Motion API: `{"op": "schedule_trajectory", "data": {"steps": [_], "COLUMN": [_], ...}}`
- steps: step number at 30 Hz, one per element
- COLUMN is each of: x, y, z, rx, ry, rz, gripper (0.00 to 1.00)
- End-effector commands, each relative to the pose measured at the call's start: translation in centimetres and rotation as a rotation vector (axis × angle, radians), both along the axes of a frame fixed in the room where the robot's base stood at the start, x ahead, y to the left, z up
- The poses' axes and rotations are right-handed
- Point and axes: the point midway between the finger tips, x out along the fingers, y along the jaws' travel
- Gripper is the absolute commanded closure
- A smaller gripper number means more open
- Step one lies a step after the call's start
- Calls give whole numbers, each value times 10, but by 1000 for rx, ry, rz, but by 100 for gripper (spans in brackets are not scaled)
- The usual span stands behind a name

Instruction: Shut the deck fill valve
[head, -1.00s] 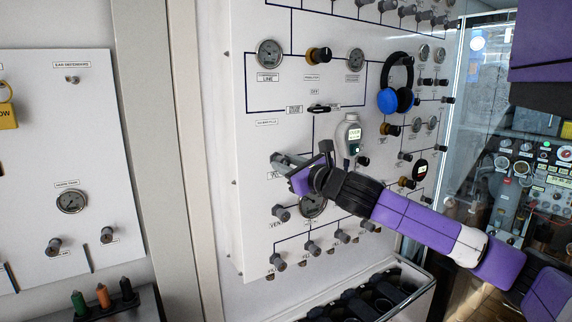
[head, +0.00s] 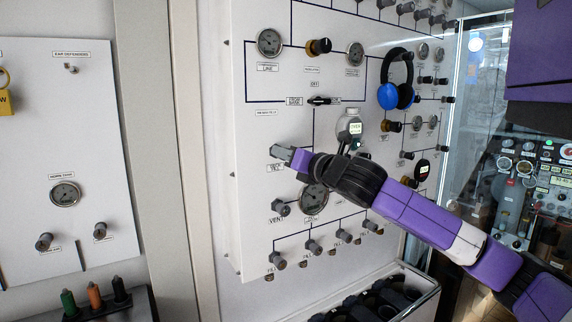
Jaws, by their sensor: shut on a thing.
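My gripper (head: 283,152) is at the left part of the white panel, with its grey fingers against the panel front. It is shut on a valve knob, which the fingers hide almost wholly. A small label (head: 276,168) lies just below and left of the fingers; its text is partly covered and too small to read surely. I cannot tell the knob's turn position. The knob marked VENT (head: 280,208) stands below it, apart from the fingers.
A gauge (head: 313,199) sits just under my wrist, with a row of fill knobs (head: 278,260) lower down. A handheld meter (head: 350,128) and blue headphones (head: 397,82) hang to the right. An open bin (head: 425,292) stands below.

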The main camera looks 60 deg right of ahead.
Motion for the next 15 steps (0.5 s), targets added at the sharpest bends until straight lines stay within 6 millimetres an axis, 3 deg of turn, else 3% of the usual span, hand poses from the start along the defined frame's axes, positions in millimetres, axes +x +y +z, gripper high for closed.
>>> {"op": "schedule_trajectory", "data": {"steps": [15], "x": [-1], "y": [-2], "z": [-5], "rx": [423], "ry": [-260], "rz": [-2], "gripper": [100]}}
